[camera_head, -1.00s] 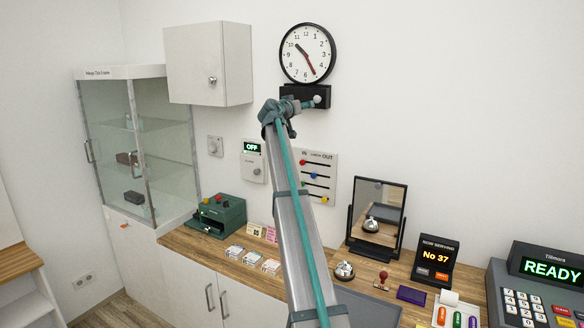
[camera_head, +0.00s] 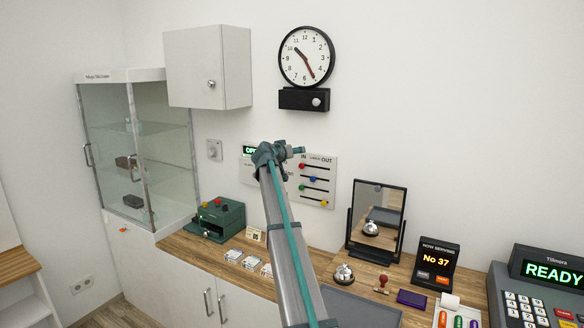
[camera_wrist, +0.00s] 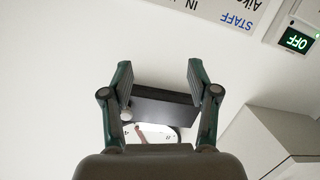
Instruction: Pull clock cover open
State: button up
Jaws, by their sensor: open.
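A round black-rimmed clock (camera_head: 307,57) with a white face hangs on the wall at the top middle of the head view. A black box (camera_head: 299,98) with a light round knob (camera_head: 317,102) sits just below it. I cannot tell whether a cover on the clock is open. My gripper (camera_head: 296,151) is below the box in the head view. In the wrist view my gripper (camera_wrist: 159,72) is open, with nothing between its fingers. The box (camera_wrist: 165,106), knob (camera_wrist: 126,115) and part of the clock face (camera_wrist: 154,132) show upside down beyond it, partly hidden by my gripper.
A white wall cabinet (camera_head: 205,65) hangs left of the clock. A mirror (camera_head: 377,215) and a bell (camera_head: 343,273) stand on the counter. The wall right of the clock is clear.

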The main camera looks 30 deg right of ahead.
jog(key=shift+y, duration=0.3)
jog(key=shift+a+f, duration=0.2)
jog(key=shift+f, duration=0.7)
jog(key=shift+a+f, duration=0.2)
jog(key=shift+f, duration=0.65)
jog(key=shift+a+f, duration=0.2)
jog(key=shift+f, duration=0.7)
jog(key=shift+n, duration=0.3)
